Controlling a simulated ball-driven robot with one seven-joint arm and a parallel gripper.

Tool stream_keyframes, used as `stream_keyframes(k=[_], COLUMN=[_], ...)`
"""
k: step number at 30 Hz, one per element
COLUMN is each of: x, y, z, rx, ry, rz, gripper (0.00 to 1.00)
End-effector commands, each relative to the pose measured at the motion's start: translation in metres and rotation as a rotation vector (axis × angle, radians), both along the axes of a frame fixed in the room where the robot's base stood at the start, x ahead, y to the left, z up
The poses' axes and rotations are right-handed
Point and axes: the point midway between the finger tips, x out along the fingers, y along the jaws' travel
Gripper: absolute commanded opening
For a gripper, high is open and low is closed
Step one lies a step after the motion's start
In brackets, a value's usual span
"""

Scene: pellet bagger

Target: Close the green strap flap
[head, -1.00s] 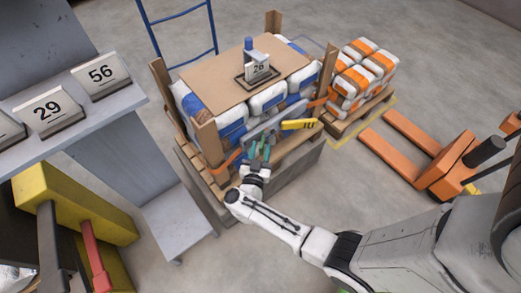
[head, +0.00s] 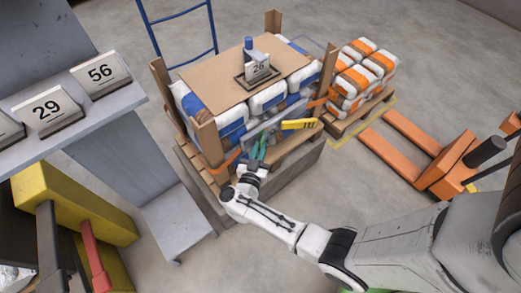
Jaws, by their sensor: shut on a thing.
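The green strap flap (head: 262,146) is a small green piece at the front of the bag-loaded pallet, below a grey bar. My gripper (head: 257,157) reaches up to it from below and is shut on it. The fingers and the flap overlap in the head view, so the exact hold is hard to see. How far the flap is open cannot be told at this size.
A yellow part (head: 300,124) sticks out right of the flap, beside the grey bar (head: 277,121). Wooden posts (head: 207,140) and orange straps flank the load. A grey shelf unit (head: 178,222) stands left, an orange pallet truck (head: 440,165) right.

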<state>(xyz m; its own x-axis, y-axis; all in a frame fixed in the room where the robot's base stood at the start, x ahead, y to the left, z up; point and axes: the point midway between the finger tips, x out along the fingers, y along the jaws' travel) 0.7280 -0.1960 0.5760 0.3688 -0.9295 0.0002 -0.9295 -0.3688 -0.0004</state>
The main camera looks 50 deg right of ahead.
Motion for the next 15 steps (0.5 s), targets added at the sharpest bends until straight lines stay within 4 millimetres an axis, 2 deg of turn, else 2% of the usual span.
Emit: stream_keyframes(k=[9, 15], x=[0.018, 0.020], y=[0.005, 0.006], z=[-0.003, 0.000], rx=[-0.001, 0.001], ry=[-0.003, -0.001], rz=[-0.245, -0.305], gripper=[0.00, 0.00])
